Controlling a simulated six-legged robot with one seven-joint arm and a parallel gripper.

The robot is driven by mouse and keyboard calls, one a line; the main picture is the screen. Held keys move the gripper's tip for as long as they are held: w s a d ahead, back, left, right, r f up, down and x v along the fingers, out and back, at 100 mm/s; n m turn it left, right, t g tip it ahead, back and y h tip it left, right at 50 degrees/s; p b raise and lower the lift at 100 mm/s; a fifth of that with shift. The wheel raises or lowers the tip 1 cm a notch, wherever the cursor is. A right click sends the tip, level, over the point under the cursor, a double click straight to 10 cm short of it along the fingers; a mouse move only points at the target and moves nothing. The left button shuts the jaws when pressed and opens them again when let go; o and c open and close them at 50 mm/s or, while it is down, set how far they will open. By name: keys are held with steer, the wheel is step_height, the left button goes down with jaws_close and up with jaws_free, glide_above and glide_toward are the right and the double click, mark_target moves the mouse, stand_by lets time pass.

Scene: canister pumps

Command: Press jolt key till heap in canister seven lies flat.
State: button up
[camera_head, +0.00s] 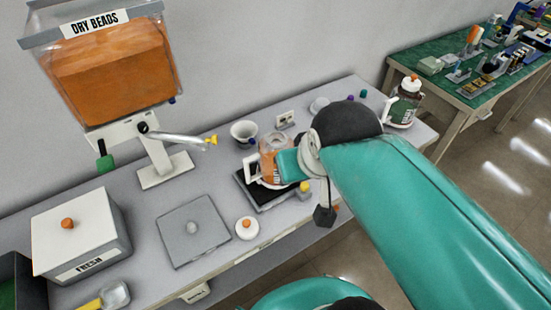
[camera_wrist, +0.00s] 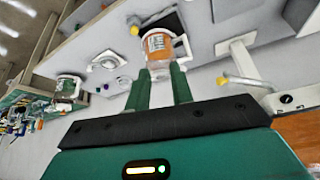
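A clear canister (camera_head: 268,150) with orange beads and a white handle stands on a black plate (camera_head: 245,188). It also shows in the wrist view (camera_wrist: 158,44); no number seven can be read on it, and the bead surface is unclear. A yellow button (camera_head: 304,186) on a small grey block sits at the plate's right; it also shows in the wrist view (camera_wrist: 134,29). I cannot confirm that it is the jolt key. My gripper (camera_wrist: 160,72) has its green fingers apart, with the tips close to the canister's near end. Contact cannot be told.
A hopper marked DRY BEADS (camera_head: 110,75) hangs at left, with a clear spout (camera_head: 180,138). A FRESH box (camera_head: 82,235), grey square plate (camera_head: 193,230), orange-knobbed lid (camera_head: 247,229) and white bowl (camera_head: 244,131) stand around. Another handled canister (camera_head: 404,105) is at right.

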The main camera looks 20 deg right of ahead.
jaws_close()
stand_by(1.3)
